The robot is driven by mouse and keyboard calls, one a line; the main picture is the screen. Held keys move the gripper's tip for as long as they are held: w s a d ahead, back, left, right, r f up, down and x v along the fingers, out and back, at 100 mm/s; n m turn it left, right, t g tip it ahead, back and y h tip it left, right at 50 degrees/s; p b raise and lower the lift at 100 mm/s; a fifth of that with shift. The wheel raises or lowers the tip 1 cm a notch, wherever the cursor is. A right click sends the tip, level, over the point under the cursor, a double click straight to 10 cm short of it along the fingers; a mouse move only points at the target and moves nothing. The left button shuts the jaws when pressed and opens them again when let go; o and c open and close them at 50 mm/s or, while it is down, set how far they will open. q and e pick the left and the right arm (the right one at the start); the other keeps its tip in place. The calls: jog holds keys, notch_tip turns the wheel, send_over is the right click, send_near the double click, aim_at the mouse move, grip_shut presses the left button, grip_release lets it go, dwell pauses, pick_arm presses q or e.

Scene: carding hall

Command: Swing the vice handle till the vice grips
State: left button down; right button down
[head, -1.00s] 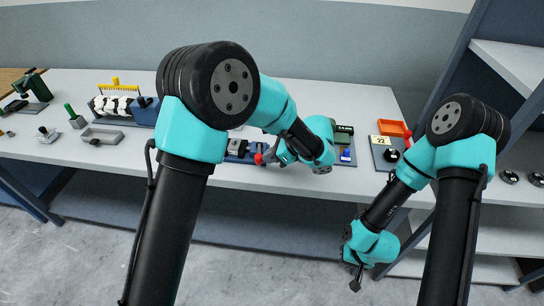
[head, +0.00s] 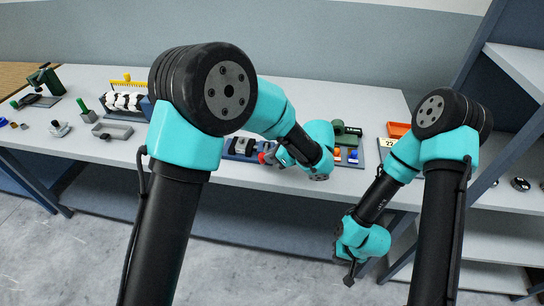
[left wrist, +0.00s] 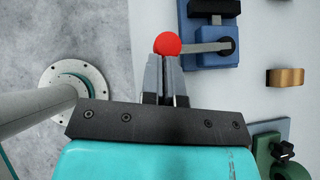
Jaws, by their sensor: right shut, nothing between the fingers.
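The blue vice (head: 233,153) stands at the table's front edge, partly covered by my left arm in the head view. In the left wrist view its blue body (left wrist: 212,56) is at the top, with a grey handle (left wrist: 203,47) running left to a red ball knob (left wrist: 167,43). My left gripper (left wrist: 165,62) has its fingertips at the red knob, with a narrow gap between the fingers. Whether they clamp the knob is unclear. My right gripper (head: 349,277) is shut and empty, low in front of the table.
A grey tray (head: 113,130), a yellow-topped rack (head: 127,82) and a green press (head: 43,80) stand on the left. A green device (head: 345,131) and an orange bin (head: 397,129) are right of the vice. Shelving is at far right.

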pick_arm(q)
jog(key=shift+s+d+f, duration=0.2)
jog(key=shift+s+d, duration=0.05)
jog(key=d+f+v, duration=0.1)
jog(key=v, duration=1.1)
jog(key=shift+s+d, duration=0.25)
jog(key=shift+d, duration=0.15)
